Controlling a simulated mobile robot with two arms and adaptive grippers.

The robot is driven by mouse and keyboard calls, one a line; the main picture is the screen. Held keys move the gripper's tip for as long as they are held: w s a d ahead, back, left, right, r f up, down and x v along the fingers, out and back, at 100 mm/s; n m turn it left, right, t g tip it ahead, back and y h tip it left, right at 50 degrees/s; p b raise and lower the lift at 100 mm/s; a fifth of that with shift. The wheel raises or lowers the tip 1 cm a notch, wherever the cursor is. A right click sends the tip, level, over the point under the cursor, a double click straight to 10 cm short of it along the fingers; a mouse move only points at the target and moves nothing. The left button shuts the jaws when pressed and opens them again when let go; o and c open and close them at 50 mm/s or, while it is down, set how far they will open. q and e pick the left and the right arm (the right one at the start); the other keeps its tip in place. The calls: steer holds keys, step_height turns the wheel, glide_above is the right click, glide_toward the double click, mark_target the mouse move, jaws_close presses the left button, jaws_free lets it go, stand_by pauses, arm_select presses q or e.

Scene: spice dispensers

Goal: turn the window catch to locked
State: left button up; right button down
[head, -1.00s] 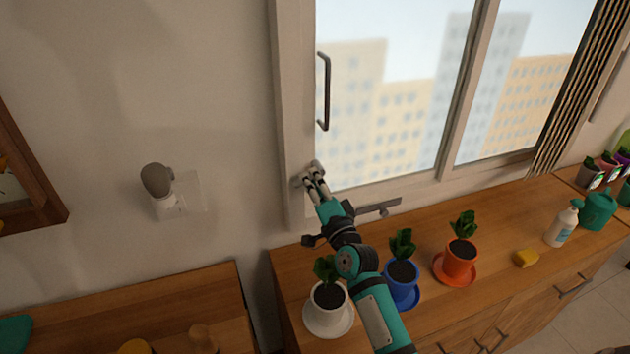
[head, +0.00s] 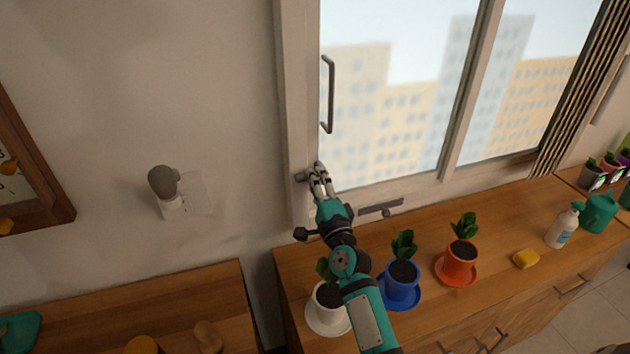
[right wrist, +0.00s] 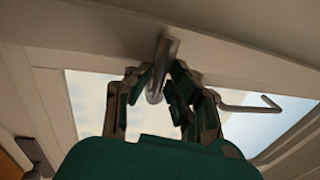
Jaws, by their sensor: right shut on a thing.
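The window catch is a small grey metal lever at the lower left of the window frame; part of it (head: 301,176) shows left of my fingertips in the head view. In the right wrist view the catch (right wrist: 161,68) hangs from the frame as a rounded lever between my fingers. My right gripper (head: 318,170) is shut on the catch, and its fingers (right wrist: 158,84) stand on both sides of the lever. The fingers hide part of the catch in the head view. My left gripper is not in view.
A bar handle (head: 328,94) is on the window above the catch. Below, a wooden counter (head: 435,318) bears potted plants: white (head: 328,309), blue (head: 402,284) and orange (head: 459,259). A grey stay bar (head: 381,208) lies along the sill, right of my wrist.

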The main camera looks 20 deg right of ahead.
steer(key=c, duration=1.2)
jaws_free()
steer(key=v, duration=1.2)
